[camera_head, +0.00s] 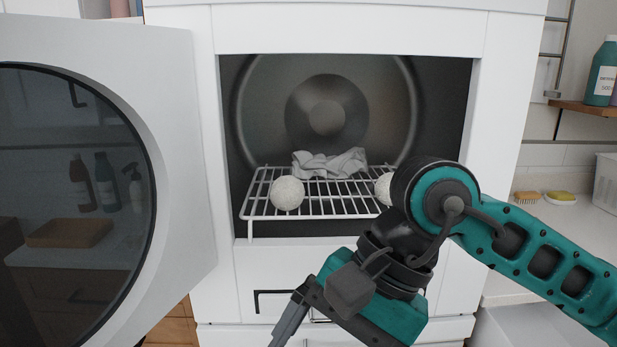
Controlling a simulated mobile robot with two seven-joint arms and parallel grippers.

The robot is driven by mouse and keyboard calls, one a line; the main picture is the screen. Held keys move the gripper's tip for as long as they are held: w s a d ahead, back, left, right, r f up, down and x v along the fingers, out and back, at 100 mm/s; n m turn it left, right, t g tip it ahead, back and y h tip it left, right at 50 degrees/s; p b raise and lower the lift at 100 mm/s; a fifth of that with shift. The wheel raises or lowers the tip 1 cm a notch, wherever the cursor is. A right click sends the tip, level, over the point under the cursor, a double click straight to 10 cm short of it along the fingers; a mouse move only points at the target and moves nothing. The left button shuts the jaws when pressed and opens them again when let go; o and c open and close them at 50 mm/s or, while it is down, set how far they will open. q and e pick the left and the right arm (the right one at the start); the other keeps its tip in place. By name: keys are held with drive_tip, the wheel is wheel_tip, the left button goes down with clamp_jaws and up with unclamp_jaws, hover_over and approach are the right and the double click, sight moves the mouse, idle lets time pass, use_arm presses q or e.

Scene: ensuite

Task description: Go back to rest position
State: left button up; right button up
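My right arm comes in from the right in front of an open white dryer-like cabinet. My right gripper (290,325) points down and left below the opening, partly cut off by the bottom edge. Its fingertips are not clearly shown, and I see nothing held in it. My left gripper is not in view. Inside the opening, a white wire rack (325,205) holds a crumpled grey cloth (330,163) at the back and a white ball (287,193) at the front left. A second white ball (383,188) is partly hidden behind my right arm.
The round-windowed door (185,150) stands open at the left. A drawer handle (272,294) is below the opening. At the right, a counter holds a brush (527,197) and a yellow sponge (561,198). A teal bottle (603,75) stands on a shelf (580,107).

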drive_tip(key=s+a+r+m+g+y, duration=0.3)
drive_tip(key=a+r+m+g+y, duration=0.3)
drive_tip(key=m+y, duration=0.6)
drive_tip(key=w+d+f+m+t+y, duration=0.1)
drive_tip(key=w+d+f+m+t, duration=0.15)
drive_tip(key=w+m+t, duration=0.65)
drive_tip(key=w+d+f+m+t+y, duration=0.2)
drive_tip(key=w+d+m+t, duration=0.15)
drive_tip(key=m+t, duration=1.15)
drive_tip(key=w+d+f+m+t+h, duration=0.25)
drive_tip(key=d+f+m+h, duration=0.35)
drive_tip(key=f+m+h, duration=0.6)
drive_tip(key=s+d+f+m+g+h, duration=0.3)
drive_tip(key=s+d+f+m, duration=0.2)
drive_tip(key=f, duration=0.6)
drive_tip(key=s+d+f+m+g+h, duration=0.3)
drive_tip(key=s+f+m, duration=0.5)
drive_tip(key=f+m, duration=0.3)
drive_tip(key=shift+s+d+f+g+h, duration=0.3)
drive_tip(key=shift+s+d+f+g, duration=0.1)
drive_tip(key=shift+d+f+g, duration=0.55)
drive_tip(key=shift+d+r, duration=0.15)
drive_tip(key=shift+c, duration=0.3)
